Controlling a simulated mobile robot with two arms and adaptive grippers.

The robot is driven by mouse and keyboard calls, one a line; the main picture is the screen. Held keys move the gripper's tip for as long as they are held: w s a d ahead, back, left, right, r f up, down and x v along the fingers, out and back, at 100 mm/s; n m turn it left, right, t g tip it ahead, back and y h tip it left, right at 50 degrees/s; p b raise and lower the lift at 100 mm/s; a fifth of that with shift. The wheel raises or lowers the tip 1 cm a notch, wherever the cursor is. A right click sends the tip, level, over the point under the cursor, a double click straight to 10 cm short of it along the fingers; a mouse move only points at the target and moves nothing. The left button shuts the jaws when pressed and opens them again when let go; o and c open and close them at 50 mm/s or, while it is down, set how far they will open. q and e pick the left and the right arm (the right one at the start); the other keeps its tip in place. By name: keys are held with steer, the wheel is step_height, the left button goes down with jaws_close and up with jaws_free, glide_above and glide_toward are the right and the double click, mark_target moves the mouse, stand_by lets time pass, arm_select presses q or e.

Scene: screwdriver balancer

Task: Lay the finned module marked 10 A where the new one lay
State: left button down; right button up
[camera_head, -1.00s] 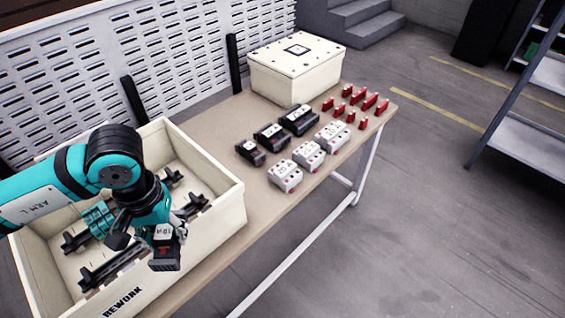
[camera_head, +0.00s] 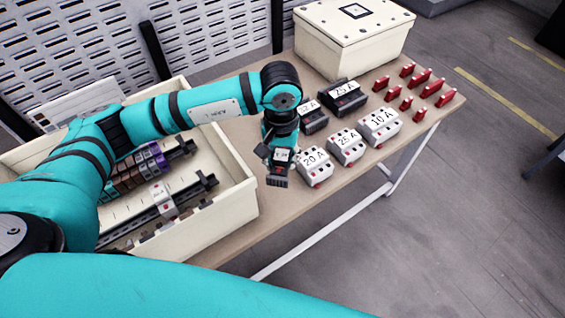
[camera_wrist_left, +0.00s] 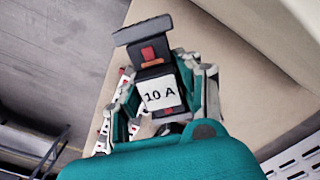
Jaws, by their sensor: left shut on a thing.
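My left gripper (camera_head: 281,150) is shut on a black finned module (camera_head: 278,179) with a white label and a red part. In the left wrist view the module (camera_wrist_left: 158,94) reads 10 A and sits between the fingers. The gripper holds it over the table, left of the white module marked 20 A (camera_head: 315,165). Two black modules, one marked 25 A (camera_head: 347,99) and one partly covered (camera_head: 314,118), lie behind it. My arm hides the tabletop just behind the gripper. My right gripper is not in view.
White modules marked 25 A (camera_head: 347,146) and, apparently, 16 A (camera_head: 380,126) stand in a row. Several red pieces (camera_head: 424,78) lie at the right. A cream box (camera_head: 352,38) stands behind. The rework crate (camera_head: 238,194) with rails is at left.

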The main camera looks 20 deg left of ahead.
arm_select(q)
steer(key=f, duration=0.2)
steer(key=shift+w+d+f, duration=0.1)
steer(key=shift+w+f, duration=0.15)
steer(key=shift+f, duration=0.05)
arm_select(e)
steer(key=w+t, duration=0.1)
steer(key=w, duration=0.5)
arm_select(q)
step_height(320, 180, down, 3)
steer(key=shift+f+b, duration=0.2)
steer(key=shift+b, duration=0.75)
step_height(320, 180, down, 3)
steer(key=b, duration=0.3)
steer(key=shift+b, duration=0.3)
steer(key=shift+f+b, duration=0.25)
steer(key=shift+b, duration=0.1)
steer(key=c, duration=0.8)
jaws_free()
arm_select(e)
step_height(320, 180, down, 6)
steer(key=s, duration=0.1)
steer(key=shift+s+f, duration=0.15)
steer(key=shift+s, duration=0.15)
arm_select(q)
steer(key=shift+r, duration=0.25)
step_height(320, 180, up, 12)
steer(key=shift+f, duration=0.2)
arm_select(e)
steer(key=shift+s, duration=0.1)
